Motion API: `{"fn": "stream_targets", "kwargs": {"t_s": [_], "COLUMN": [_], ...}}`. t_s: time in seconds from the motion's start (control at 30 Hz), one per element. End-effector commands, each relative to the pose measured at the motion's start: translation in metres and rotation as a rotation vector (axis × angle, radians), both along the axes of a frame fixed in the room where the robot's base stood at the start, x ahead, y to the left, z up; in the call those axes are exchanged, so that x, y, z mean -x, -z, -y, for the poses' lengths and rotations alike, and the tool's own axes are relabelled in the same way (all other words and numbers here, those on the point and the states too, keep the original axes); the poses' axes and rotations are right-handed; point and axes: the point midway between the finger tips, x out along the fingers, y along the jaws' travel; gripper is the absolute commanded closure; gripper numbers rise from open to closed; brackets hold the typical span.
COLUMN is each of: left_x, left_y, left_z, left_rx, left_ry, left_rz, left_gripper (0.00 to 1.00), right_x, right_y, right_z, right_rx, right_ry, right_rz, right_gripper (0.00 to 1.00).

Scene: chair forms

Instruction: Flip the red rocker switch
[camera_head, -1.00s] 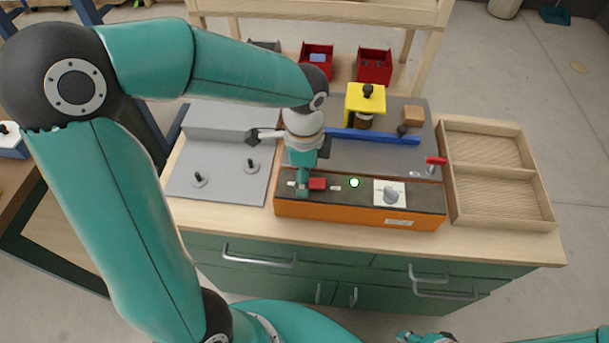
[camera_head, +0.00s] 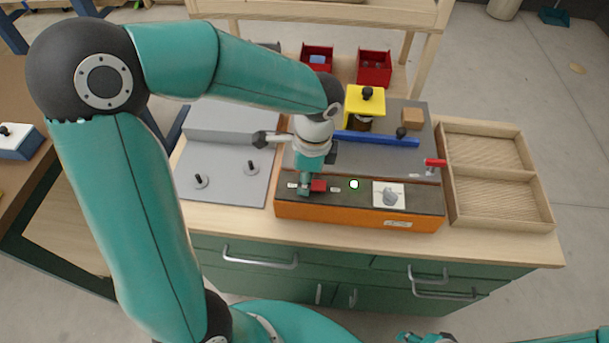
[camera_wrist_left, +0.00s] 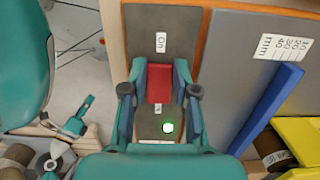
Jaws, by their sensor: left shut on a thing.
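The red rocker switch (camera_head: 319,186) sits on the dark top of the orange control box (camera_head: 350,211), towards its left end. My left gripper (camera_head: 307,188) reaches down onto the box there and partly covers the switch. In the left wrist view, the red switch (camera_wrist_left: 160,83) lies between the two fingers of my left gripper (camera_wrist_left: 159,78), one on each side, and they are shut on it. A round lamp (camera_head: 354,184) right of the switch glows green. Only a small part of my right arm shows at the bottom edge.
A dial on a white plate (camera_head: 389,194) is on the box's right part. A wooden tray (camera_head: 500,178) stands right. Behind the box are a blue bar (camera_head: 378,138), a yellow block (camera_head: 366,101) and a red-handled piece (camera_head: 435,162). A grey plate with black knobs (camera_head: 222,178) lies left.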

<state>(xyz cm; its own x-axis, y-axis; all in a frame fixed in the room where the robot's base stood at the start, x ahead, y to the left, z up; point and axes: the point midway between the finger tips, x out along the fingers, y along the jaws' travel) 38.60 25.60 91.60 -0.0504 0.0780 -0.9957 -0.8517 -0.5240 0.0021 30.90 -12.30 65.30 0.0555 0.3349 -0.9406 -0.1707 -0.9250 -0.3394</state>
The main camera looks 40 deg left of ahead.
Motion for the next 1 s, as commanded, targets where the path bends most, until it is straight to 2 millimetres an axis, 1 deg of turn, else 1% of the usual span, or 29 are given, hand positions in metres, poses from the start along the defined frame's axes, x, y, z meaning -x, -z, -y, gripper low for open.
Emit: {"fn": "stream_targets", "kwargs": {"t_s": [0.03, 0.1, 0.3, 0.6, 0.63, 0.77, 0.8, 1.0], "left_x": [-0.001, -0.002, -0.004, -0.005, -0.005, -0.005, -0.004, -0.004], "left_y": [-0.004, -0.005, -0.005, -0.005, -0.005, -0.005, -0.005, -0.005], "left_z": [0.003, 0.005, 0.006, 0.006, 0.006, 0.006, 0.006, 0.006], "left_rx": [-0.043, -0.106, -0.222, -0.234, -0.233, -0.233, -0.233, -0.232], "left_ry": [0.010, 0.009, 0.005, 0.002, 0.002, 0.002, 0.002, 0.002], "left_rz": [-0.030, -0.068, -0.133, -0.138, -0.138, -0.139, -0.139, -0.140], "left_gripper": [1.00, 1.00, 1.00, 1.00, 0.69, 0.48, 0.46, 0.46], "right_x": [0.000, 0.000, 0.000, 0.000, 0.000, 0.000, 0.000, 0.000], "right_y": [-0.007, -0.012, -0.018, -0.017, -0.017, -0.017, -0.017, -0.017], "right_z": [0.000, 0.000, 0.000, 0.000, 0.000, 0.000, 0.000, 0.000], "right_rx": [0.000, 0.000, 0.000, 0.000, 0.000, 0.000, 0.000, 0.000], "right_ry": [0.000, 0.000, 0.000, 0.000, 0.000, 0.000, 0.000, 0.000], "right_rz": [0.000, 0.000, 0.000, 0.000, 0.000, 0.000, 0.000, 0.000], "right_gripper": [0.60, 0.60, 0.60, 0.60, 0.60, 0.60, 0.60, 0.60]}}
